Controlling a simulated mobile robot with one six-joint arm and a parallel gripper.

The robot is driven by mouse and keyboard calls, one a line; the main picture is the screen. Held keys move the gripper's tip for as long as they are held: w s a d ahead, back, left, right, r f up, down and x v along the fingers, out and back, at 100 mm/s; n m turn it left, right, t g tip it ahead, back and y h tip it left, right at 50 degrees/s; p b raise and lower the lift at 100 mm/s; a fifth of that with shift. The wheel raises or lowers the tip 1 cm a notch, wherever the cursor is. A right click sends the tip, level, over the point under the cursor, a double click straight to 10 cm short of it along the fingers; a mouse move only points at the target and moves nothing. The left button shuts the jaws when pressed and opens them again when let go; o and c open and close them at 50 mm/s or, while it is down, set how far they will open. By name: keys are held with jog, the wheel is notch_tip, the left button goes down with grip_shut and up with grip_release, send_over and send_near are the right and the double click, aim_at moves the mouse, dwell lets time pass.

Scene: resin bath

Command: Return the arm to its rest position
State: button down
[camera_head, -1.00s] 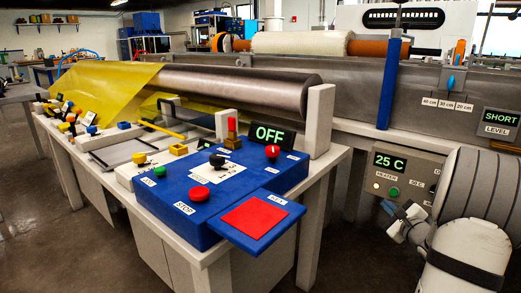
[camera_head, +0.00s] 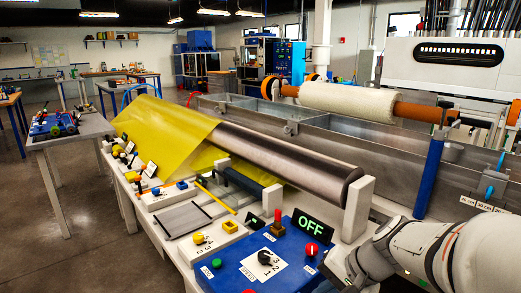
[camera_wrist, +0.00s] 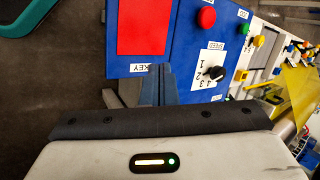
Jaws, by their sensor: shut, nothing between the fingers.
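My arm reaches in from the lower right of the head view, ending near the right edge of the blue control box (camera_head: 285,262). In the wrist view my gripper (camera_wrist: 160,84) has its two dark fingers together, with nothing held. The fingers show in front of the blue control box (camera_wrist: 183,42), between the red square pad (camera_wrist: 144,27) marked KEY and the black numbered knob (camera_wrist: 214,73). I cannot tell how far the fingertips are from the box. In the head view the fingertips are hard to make out. The display (camera_head: 309,229) reads OFF.
A metal roller (camera_head: 285,155) with yellow sheet (camera_head: 165,130) lies behind the box. The long metal bath (camera_head: 380,145) runs along the right, with a blue post (camera_head: 429,165) near my arm. A side table (camera_head: 70,132) stands left. Open floor (camera_head: 75,240) lies lower left.

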jog(key=s+d+r+n+h+p, duration=0.2)
jog(key=s+r+n+h+p, duration=0.3)
jog(key=s+r+p, duration=0.3)
notch_tip(320, 180, up, 5)
jog(key=n+p, duration=0.1)
jog(key=p, duration=0.1)
jog(key=shift+s+f+n+h+p, duration=0.15)
jog(key=shift+s+n+h+p, duration=0.15)
jog(key=shift+h, duration=0.1)
jog(key=shift+d, duration=0.15)
